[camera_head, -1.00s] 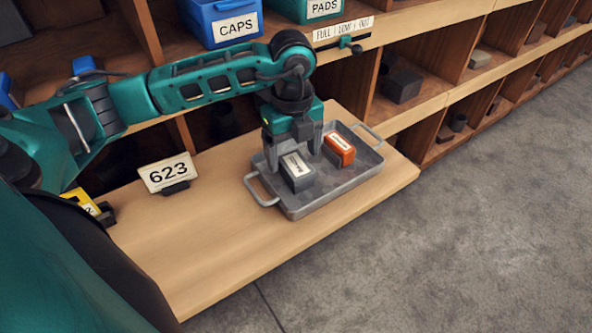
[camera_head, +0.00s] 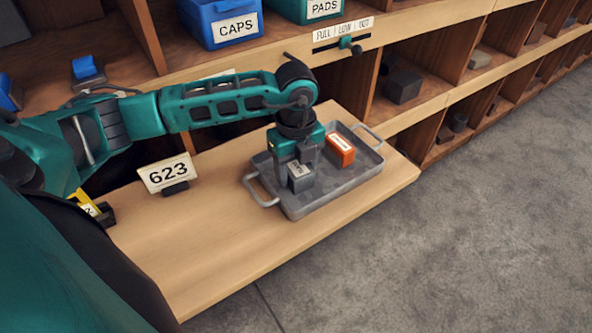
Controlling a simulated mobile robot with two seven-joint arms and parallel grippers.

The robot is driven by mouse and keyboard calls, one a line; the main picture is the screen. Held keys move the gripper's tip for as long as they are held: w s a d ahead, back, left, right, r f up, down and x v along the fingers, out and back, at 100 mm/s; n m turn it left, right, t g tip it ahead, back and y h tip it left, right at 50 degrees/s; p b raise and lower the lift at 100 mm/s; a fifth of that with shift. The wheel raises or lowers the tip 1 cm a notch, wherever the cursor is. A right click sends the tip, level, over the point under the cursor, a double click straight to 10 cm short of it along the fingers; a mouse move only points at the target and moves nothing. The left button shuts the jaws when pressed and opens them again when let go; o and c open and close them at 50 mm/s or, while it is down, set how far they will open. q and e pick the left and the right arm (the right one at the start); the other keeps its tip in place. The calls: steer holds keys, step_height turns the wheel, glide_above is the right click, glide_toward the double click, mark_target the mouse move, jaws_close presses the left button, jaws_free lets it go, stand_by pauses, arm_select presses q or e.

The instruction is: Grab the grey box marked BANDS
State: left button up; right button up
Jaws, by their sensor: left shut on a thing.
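The grey box (camera_head: 300,181) with a white label stands in the left part of a metal tray (camera_head: 345,187). Its label is too small and partly covered to read. My left gripper (camera_head: 298,176) points down over the box and is shut on it, with the fingers at its sides. The box is at the tray floor; I cannot tell whether it is lifted. My right gripper is not in view.
An orange box (camera_head: 340,150) lies in the tray, right of the grey box. The tray sits on a wooden shelf board (camera_head: 215,235) with a 623 sign (camera_head: 168,174). Shelving with a blue CAPS bin (camera_head: 225,22) and green PADS bin (camera_head: 310,9) stands behind.

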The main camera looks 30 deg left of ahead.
arm_select(q)
steer(key=c, duration=0.4)
steer(key=shift+c, duration=0.4)
steer(key=shift+r, duration=0.15)
